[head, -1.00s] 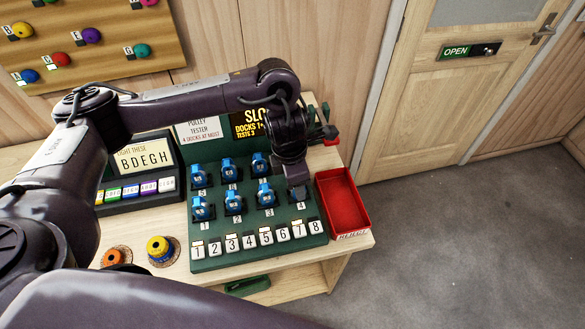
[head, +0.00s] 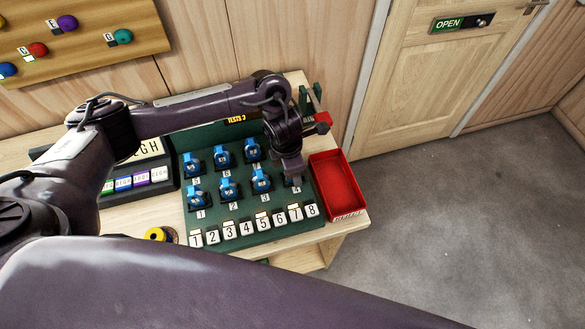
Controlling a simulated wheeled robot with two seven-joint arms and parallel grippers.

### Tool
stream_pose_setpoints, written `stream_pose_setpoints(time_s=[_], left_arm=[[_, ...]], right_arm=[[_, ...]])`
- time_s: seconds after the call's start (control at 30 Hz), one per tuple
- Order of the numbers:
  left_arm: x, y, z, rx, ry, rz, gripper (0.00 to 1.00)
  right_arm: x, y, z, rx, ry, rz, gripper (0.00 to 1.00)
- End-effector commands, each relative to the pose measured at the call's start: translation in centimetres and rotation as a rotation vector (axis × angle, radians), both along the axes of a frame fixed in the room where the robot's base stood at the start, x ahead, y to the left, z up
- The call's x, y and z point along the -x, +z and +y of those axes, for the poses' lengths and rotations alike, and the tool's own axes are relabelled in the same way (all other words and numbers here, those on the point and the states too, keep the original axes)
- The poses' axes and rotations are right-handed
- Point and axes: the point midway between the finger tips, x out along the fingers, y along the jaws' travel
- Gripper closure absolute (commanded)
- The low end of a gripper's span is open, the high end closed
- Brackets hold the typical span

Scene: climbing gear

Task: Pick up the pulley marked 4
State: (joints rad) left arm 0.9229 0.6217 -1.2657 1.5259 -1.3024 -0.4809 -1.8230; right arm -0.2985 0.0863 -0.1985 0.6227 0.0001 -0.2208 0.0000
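The green pulley tester (head: 262,222) holds several blue pulleys in two rows over numbered docks. Blue pulleys stand at dock 1 (head: 196,193), dock 2 (head: 229,184) and dock 3 (head: 262,180), with more in the row behind. My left gripper (head: 292,180) points down over dock 4, at the right end of the front row. Its fingers and wrist cover that place, so I cannot see the pulley marked 4 clearly, nor whether the fingers are open or shut on it. My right gripper is not in view.
A red reject tray (head: 345,213), seemingly empty, stands just right of the tester. Numbered keys 1 to 8 (head: 254,227) line the tester's front. A yellow spool (head: 155,234) lies at left. A letter display (head: 152,150) stands behind it. Open floor (head: 470,220) lies to the right.

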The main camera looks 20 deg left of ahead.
Motion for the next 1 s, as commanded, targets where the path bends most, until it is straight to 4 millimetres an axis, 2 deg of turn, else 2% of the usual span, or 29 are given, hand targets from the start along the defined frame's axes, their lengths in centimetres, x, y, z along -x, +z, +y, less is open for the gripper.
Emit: stream_pose_setpoints(time_s=[0.17, 0.2, 0.57, 0.87, 1.0], left_arm=[[0.0, -0.1, 0.0, 0.000, 0.000, 0.000, 0.46], [0.0, -0.1, 0.0, 0.000, 0.000, 0.000, 0.49], [0.0, 0.0, 0.0, 0.000, 0.000, 0.000, 0.96], [-0.1, 0.2, 0.0, 0.000, 0.000, -0.001, 0.96], [-0.1, 1.1, 0.0, 0.002, -0.001, -0.003, 0.96]], right_arm=[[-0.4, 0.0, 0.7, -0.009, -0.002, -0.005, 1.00], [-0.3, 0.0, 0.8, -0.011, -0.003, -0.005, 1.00], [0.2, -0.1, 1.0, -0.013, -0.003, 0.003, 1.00], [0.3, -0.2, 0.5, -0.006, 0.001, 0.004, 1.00], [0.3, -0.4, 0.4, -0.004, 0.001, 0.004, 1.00]])
